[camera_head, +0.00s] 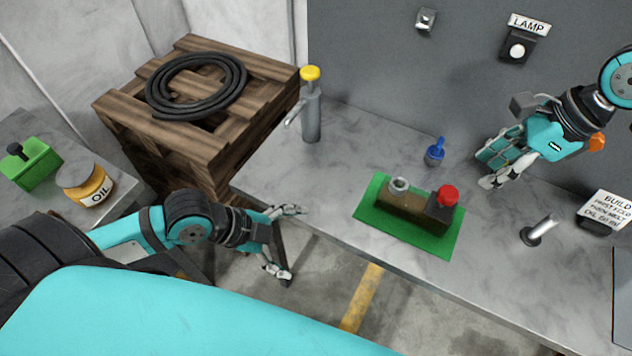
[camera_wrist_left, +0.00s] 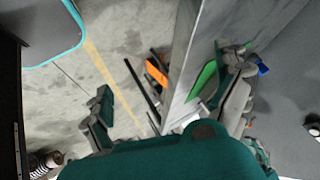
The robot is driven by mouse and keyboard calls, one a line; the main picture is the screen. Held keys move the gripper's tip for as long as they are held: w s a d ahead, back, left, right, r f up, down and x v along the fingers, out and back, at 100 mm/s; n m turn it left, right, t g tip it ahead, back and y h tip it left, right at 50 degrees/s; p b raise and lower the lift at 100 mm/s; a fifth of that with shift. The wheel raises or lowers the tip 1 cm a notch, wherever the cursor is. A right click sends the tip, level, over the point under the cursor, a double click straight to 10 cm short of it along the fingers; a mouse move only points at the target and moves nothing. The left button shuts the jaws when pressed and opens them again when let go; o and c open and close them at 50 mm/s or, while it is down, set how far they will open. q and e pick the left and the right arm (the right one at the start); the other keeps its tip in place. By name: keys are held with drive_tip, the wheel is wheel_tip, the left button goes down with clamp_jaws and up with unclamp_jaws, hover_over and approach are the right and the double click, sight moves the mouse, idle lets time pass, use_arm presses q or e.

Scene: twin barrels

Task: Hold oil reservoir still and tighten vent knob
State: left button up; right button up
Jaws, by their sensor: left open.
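A brown block (camera_head: 400,209) with a clear round-topped part (camera_head: 399,187) and a red knob (camera_head: 447,195) on a dark housing sits on a green mat (camera_head: 436,242). I cannot tell for sure which part is the oil reservoir. A jar labelled OIL (camera_head: 90,188) stands on a side table at the left. My left gripper (camera_head: 292,243) is open and empty at the bench's front edge, left of the mat. Its spread fingers show in the left wrist view (camera_wrist_left: 168,92). My right gripper (camera_head: 490,170) hangs above the bench, right of the red knob and apart from it; its opening is unclear.
A grey cylinder with a yellow top (camera_head: 310,110) stands at the bench's back left. A blue-handled item (camera_head: 435,152) is behind the mat. A metal peg (camera_head: 539,231) stands at right. A wooden crate (camera_head: 205,125) holds a coiled hose. The front left of the bench is clear.

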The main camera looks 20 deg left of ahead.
sight(391, 187)
use_arm(q)
drive_tip(key=w+d+r+n+t+h, duration=0.35)
drive_tip(key=w+r+n, duration=0.35)
drive_tip(key=r, duration=0.4)
drive_tip(key=x, duration=1.6)
drive_tip(key=shift+w+d+f, duration=0.1)
drive_tip(key=shift+w+f, duration=0.05)
drive_tip(key=shift+w, duration=0.35)
drive_tip(key=c, duration=1.8)
drive_tip(key=o, duration=0.8)
drive_tip(key=shift+f, duration=0.1)
drive_tip(key=c, duration=0.7)
drive_tip(key=shift+s, duration=0.1)
drive_tip(key=shift+f, duration=0.1)
